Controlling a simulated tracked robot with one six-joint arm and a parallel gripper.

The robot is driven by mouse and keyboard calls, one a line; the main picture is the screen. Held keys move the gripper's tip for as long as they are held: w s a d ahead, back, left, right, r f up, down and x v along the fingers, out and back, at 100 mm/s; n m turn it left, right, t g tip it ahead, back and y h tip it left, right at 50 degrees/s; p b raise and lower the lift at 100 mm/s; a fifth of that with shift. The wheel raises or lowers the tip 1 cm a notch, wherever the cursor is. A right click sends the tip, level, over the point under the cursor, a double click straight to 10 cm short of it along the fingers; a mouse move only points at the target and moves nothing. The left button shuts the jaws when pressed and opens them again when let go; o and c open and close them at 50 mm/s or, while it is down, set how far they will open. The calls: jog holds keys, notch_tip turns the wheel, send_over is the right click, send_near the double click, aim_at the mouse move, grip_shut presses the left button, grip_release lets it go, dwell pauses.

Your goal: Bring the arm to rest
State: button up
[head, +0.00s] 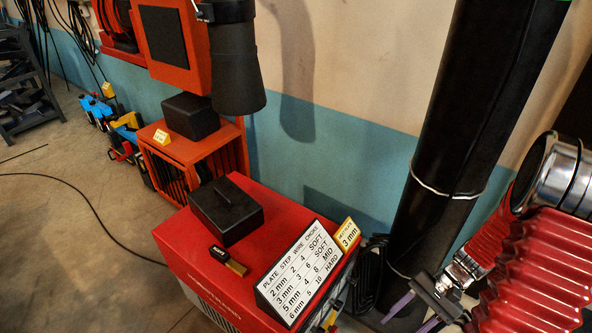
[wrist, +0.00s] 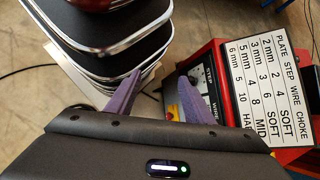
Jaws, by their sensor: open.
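My gripper (head: 406,322) is at the lower right of the head view, on my red bellows-covered arm. Its purple fingers point down and left, beside the right end of a red machine (head: 172,240). In the wrist view my gripper (wrist: 160,80) shows two purple fingers spread apart. Nothing is between them. The fingertips overlap dark rounded panels with bright edges on the left and the red machine on the right. How far they are from these I cannot tell.
A chart (head: 303,272) headed plate, step, wire, choke leans on the red machine, near a black box (head: 226,210) and a yellow sign (head: 348,235). A thick black column (head: 445,140) stands behind my gripper. Orange units line the wall. A cable (head: 80,195) crosses the open floor.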

jog(key=s+a+r+n+t+h, duration=0.1)
jog(key=a+r+n+t+h, duration=0.1)
jog(key=r, duration=0.8)
jog(key=a+r+n+t+h, duration=0.3)
jog(key=a+r+n+t, duration=0.1)
jog(key=r, duration=0.7)
jog(key=s+a+r+n+t+h, duration=0.1)
jog(key=a+r+n+t+h, duration=0.1)
jog(key=r, duration=0.8)
jog(key=a+n+t, duration=0.1)
jog(key=a, duration=0.1)
jog(key=shift+s+a+r, duration=0.15)
jog(key=shift+s+a, duration=0.15)
jog(key=shift+a, duration=0.05)
dwell(1.2)
